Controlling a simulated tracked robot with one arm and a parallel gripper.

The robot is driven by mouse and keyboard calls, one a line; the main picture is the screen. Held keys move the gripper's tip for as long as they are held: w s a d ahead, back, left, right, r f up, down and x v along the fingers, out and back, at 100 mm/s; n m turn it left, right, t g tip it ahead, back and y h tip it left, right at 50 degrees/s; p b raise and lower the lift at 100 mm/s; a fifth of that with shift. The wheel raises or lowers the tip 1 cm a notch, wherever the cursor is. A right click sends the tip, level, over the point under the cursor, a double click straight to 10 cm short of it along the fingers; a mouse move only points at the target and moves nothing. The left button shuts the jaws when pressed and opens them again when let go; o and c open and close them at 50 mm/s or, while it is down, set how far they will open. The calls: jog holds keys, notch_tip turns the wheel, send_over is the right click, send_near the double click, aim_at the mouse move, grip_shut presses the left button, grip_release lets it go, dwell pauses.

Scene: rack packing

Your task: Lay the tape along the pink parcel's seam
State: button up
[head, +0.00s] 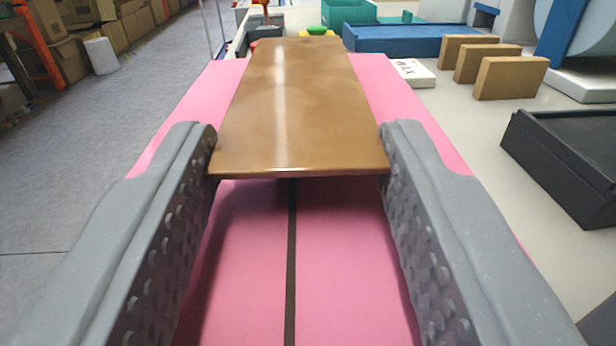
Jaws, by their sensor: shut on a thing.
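The tape (300,105) is a flat, glossy brown strip with a straight near edge. My gripper (299,150) is shut on it, one grey finger touching each long side near its close end. The pink parcel (245,270) lies below and runs away from me. Its seam (292,260) is a thin dark line down the middle of the top. The tape lies lengthwise over the seam's line and hides its far part. A dark shadow under the tape's near edge suggests a small gap, but I cannot tell whether the tape touches the parcel farther on.
Right of the parcel are a white block marked WAX (412,73), several brown boards (510,78) and a black tray (570,150). A blue tray (410,40) and a green bin (347,12) stand behind. Grey floor at left is clear up to a white cylinder (101,56) and cartons.

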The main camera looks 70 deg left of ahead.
jog(key=shift+f, duration=0.3)
jog(key=o, duration=1)
jog(key=p+v, duration=0.1)
jog(key=v, duration=1.2)
jog(key=shift+s+d, duration=0.1)
jog(key=shift+d, duration=0.35)
jog(key=shift+f, duration=0.1)
